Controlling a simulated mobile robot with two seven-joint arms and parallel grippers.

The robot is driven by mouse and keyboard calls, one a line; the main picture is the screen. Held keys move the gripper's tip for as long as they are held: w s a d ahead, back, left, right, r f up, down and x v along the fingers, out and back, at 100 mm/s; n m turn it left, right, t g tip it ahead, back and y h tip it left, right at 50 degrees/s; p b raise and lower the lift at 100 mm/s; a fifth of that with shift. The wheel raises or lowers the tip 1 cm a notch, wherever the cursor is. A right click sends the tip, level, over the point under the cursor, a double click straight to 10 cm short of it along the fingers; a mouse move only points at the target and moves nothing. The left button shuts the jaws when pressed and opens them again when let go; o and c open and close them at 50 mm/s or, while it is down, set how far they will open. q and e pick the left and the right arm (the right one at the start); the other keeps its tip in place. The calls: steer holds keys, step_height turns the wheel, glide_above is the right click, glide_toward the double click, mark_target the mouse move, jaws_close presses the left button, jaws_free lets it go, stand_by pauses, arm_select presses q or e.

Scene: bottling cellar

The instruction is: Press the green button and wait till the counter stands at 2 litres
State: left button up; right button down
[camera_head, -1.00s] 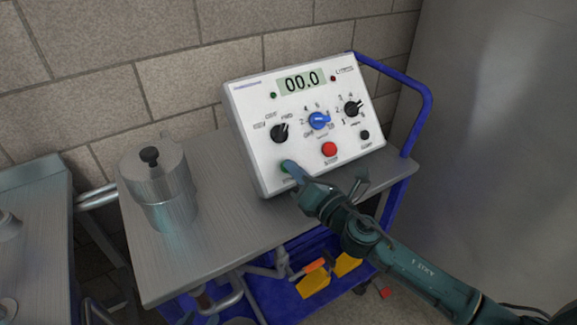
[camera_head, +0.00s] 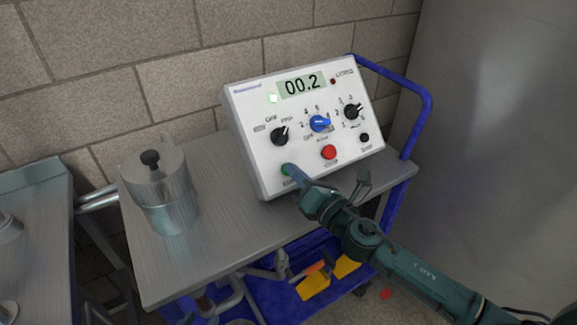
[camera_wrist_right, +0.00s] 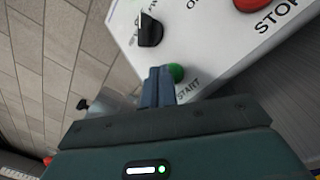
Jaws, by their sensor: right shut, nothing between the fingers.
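A white control box (camera_head: 262,172) stands on the grey cart top. Its display (camera_head: 301,85) reads 00.2, and a green lamp (camera_head: 273,99) at the upper left is lit. The green button (camera_head: 285,170) is at the lower left of the panel; in the right wrist view the green button (camera_wrist_right: 176,72) shows beside the word START. My right gripper (camera_head: 290,170) is shut and empty, its fingertips at the green button. In the wrist view the closed fingers (camera_wrist_right: 158,84) partly overlap the button; I cannot tell whether they touch it. My left gripper is not in view.
The panel also has a red stop button (camera_head: 328,152), a blue knob (camera_head: 320,123) and black knobs. A metal canister (camera_head: 165,195) stands on the cart top (camera_head: 225,240) to the left. A blue rail (camera_head: 425,110) rises at the right.

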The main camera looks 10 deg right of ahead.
steer(key=shift+s+d+r, duration=0.1)
steer(key=shift+s+r, duration=0.15)
steer(key=shift+r, duration=0.05)
steer(key=s+r+p, duration=0.1)
steer(key=s+d+r+p, duration=0.1)
steer(key=s+r+p, duration=0.1)
steer(key=shift+s+d+r, duration=0.15)
steer(key=shift+s+d, duration=0.1)
stand_by(0.3)
stand_by(0.8)
